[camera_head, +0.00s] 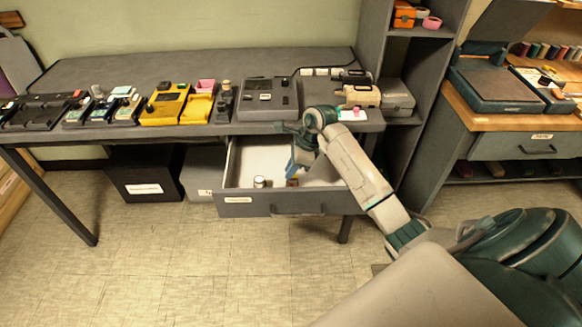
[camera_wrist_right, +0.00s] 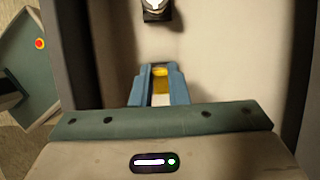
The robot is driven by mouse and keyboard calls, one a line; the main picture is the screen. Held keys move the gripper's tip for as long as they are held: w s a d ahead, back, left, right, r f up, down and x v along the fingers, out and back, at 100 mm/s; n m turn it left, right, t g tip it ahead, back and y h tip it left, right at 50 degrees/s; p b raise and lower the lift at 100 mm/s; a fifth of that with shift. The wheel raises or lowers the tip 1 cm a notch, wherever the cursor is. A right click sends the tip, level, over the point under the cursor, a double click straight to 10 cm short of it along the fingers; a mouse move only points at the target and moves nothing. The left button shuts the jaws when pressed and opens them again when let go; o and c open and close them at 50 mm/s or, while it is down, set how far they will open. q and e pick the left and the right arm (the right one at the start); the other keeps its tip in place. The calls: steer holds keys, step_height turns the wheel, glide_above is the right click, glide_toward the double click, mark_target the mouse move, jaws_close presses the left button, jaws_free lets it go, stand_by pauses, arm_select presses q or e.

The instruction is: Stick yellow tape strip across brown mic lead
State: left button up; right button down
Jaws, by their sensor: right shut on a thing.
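My right gripper (camera_head: 293,168) reaches down into an open drawer (camera_head: 285,205) under the long table. Its blue fingers show in the right wrist view (camera_wrist_right: 159,74), closed on a small yellow thing (camera_wrist_right: 160,71) near the fingertips. It looks like the yellow tape strip, but most of it is hidden between the fingers. I cannot make out a brown mic lead in either view. My left gripper is not in view.
A small white-topped container (camera_head: 259,181) stands in the drawer, left of my right gripper. The grey table (camera_head: 225,68) above holds a yellow device (camera_head: 165,104) and a grey device (camera_head: 268,98). A shelf unit (camera_head: 402,60) stands to the right.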

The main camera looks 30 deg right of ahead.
steer(key=shift+b, duration=0.5)
stand_by(1.2)
steer(key=shift+f+b, duration=0.6)
stand_by(0.5)
stand_by(0.5)
steer(key=c, duration=1.3)
jaws_free()
steer(key=v, duration=1.1)
steer(key=shift+b, duration=0.4)
